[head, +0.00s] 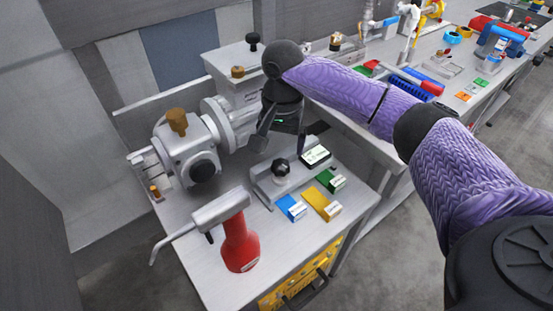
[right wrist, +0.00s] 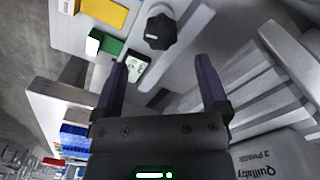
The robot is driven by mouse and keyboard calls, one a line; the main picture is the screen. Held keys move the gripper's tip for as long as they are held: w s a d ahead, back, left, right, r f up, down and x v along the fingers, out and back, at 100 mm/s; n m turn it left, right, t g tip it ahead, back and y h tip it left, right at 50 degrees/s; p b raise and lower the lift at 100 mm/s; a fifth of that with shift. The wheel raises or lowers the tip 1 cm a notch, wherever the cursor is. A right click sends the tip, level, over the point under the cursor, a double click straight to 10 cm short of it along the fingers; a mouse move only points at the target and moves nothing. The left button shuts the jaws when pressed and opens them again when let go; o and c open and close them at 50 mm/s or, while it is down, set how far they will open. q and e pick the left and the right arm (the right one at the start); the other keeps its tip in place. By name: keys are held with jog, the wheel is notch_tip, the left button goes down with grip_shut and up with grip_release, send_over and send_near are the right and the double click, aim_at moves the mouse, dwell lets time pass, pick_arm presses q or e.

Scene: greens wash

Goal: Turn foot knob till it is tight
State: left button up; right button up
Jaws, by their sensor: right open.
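The black lobed knob (head: 280,168), which looks like the foot knob, stands upright on a low grey metal foot (head: 263,187) on the bench. It also shows in the right wrist view, at the top centre (right wrist: 160,31), beyond the fingertips. My right gripper (head: 281,143) is open and empty, pointing down just above and behind the knob, apart from it. In the right wrist view its two fingers (right wrist: 162,78) are spread wide with the knob ahead of the gap. How tight the knob is cannot be seen. My left gripper is out of view.
A grey motor (head: 243,98) stands close behind my right gripper. A red spray bottle (head: 240,245) stands in front.

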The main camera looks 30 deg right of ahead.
aim_at(281, 164)
notch_tip(281, 164, down, 5)
jog(key=shift+f+b, duration=0.15)
jog(key=shift+b, duration=0.75)
jog(key=shift+f, duration=0.15)
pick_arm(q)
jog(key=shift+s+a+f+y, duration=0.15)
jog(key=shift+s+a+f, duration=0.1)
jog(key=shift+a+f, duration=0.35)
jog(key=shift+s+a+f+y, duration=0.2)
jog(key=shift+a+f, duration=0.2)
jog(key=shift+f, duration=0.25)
pick_arm(e)
jog(key=shift+c, duration=0.3)
